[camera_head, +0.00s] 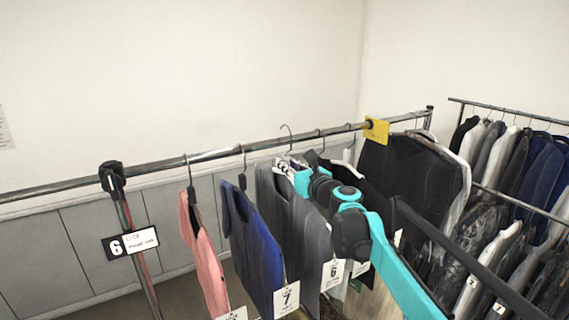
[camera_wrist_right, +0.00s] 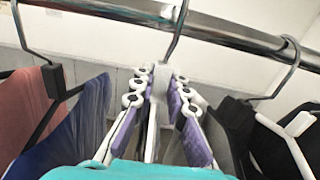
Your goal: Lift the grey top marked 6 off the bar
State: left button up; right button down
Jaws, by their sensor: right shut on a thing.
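The grey top (camera_head: 296,225) hangs upright on its hanger in the head view, with a white card (camera_head: 333,273) marked 6 at its lower edge. My right gripper (camera_head: 286,169) is at its neck, just below the bar (camera_head: 215,154). In the right wrist view the gripper's fingers (camera_wrist_right: 158,80) are shut on the hanger's neck. The hanger's hook (camera_head: 287,132) stands higher against the bar than the neighbouring hooks. Whether it is clear of the bar I cannot tell; its tip is cut off in the wrist view. My left gripper is not in view.
A navy top (camera_head: 250,245) marked 7 and a pink top (camera_head: 203,255) hang close on the left. Dark garments (camera_head: 405,180) hang close on the right, near a yellow tag (camera_head: 376,130). A second full rack (camera_head: 505,112) stands at right. The bar's left part is bare.

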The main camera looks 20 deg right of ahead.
jog(key=shift+s+d, duration=0.15)
jog(key=shift+s, duration=0.95)
jog(key=shift+s+d, duration=0.2)
jog(key=shift+s, duration=0.9)
jog(key=shift+s+d, duration=0.15)
jog(key=shift+s, duration=0.95)
jog(key=shift+w, duration=0.1)
